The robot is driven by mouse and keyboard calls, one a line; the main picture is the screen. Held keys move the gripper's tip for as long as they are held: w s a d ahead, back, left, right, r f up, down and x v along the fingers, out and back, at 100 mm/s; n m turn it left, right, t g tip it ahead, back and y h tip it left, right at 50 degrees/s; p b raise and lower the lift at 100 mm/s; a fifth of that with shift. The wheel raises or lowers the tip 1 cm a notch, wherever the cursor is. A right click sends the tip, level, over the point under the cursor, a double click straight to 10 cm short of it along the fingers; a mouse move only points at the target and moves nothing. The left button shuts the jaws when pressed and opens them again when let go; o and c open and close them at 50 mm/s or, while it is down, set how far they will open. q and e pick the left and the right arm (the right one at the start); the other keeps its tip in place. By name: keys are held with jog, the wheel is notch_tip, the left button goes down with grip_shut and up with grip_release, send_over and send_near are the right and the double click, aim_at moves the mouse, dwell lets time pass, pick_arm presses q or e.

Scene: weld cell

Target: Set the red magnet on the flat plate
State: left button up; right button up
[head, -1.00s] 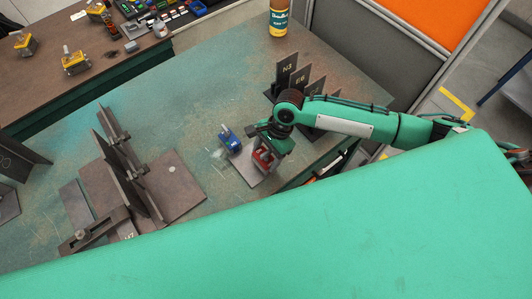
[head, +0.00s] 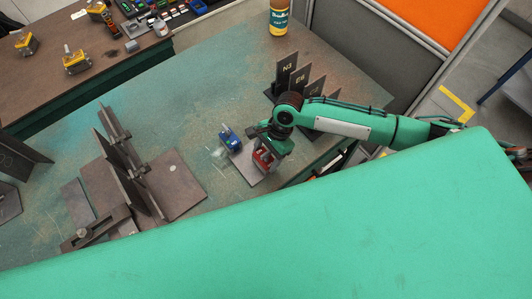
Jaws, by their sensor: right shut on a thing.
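The red magnet (head: 262,160) is in the head view, right of the middle, directly under my right gripper (head: 268,148). My right gripper is shut on the red magnet. The magnet is over or on the near right part of the flat grey plate (head: 245,170); I cannot tell whether its underside touches the plate. A blue magnet (head: 230,139) stands at the plate's far left end. My gripper hides part of the red magnet and of the plate. My left gripper is not in view.
Upright dark plates with labels (head: 287,72) stand behind my right arm. A welded steel assembly with clamps (head: 130,175) stands on the left of the green table (head: 200,105). A bottle (head: 279,18) stands at the far edge. The table between them is mostly clear.

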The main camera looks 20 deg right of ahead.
dwell(0.3)
jog(key=o, duration=1.8)
jog(key=shift+f, duration=0.1)
jog(key=b+v, duration=0.1)
jog(key=v, duration=1.3)
jog(key=shift+b, duration=0.35)
